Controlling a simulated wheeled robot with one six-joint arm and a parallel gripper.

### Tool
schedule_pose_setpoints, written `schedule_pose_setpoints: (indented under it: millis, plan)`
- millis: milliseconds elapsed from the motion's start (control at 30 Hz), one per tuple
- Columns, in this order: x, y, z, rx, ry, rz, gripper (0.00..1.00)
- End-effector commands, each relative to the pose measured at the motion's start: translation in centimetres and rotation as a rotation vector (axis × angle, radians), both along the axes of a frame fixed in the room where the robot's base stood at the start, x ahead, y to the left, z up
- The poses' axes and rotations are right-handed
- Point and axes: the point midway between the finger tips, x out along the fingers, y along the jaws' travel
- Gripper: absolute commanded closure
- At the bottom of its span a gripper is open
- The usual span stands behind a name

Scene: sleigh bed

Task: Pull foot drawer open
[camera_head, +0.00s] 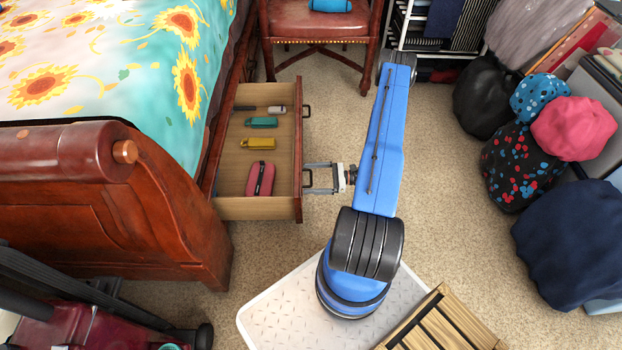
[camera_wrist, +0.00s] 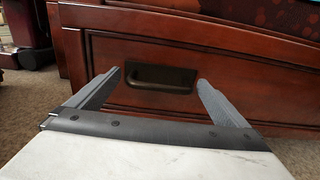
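The foot drawer (camera_head: 283,212) is a wooden drawer in the bed's side, beside the footboard, and it stands pulled well out over the carpet. Its front (camera_wrist: 240,110) is reddish brown with a dark handle (camera_wrist: 160,78) in the wrist view. Two dark handles show on the front in the head view, a far one (camera_head: 307,111) and a near one (camera_head: 308,178). My gripper (camera_head: 312,178) is at the near handle. In the wrist view my gripper (camera_wrist: 158,80) is open, with one finger at each side of the handle; I cannot tell whether they touch it.
Inside the drawer lie a red case (camera_head: 260,179), a yellow item (camera_head: 258,143), a green item (camera_head: 261,122) and small dark pieces. A chair (camera_head: 320,25) stands behind the drawer. Stuffed bags (camera_head: 575,245) fill the right side. Carpet (camera_head: 450,180) is clear between.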

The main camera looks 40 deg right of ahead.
Motion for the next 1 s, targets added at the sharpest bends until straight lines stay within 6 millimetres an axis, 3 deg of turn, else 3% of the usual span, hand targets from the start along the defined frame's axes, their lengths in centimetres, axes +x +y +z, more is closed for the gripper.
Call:
schedule_pose_setpoints:
  millis: [167, 367, 1000]
  plan:
    - [-0.2, -0.3, 0.0, -0.001, -0.001, -0.001, 0.01]
    - [-1.5, -2.2, 0.0, -0.002, -0.001, -0.004, 0.01]
    - [-8.5, -11.8, 0.0, -0.001, -0.001, -0.003, 0.01]
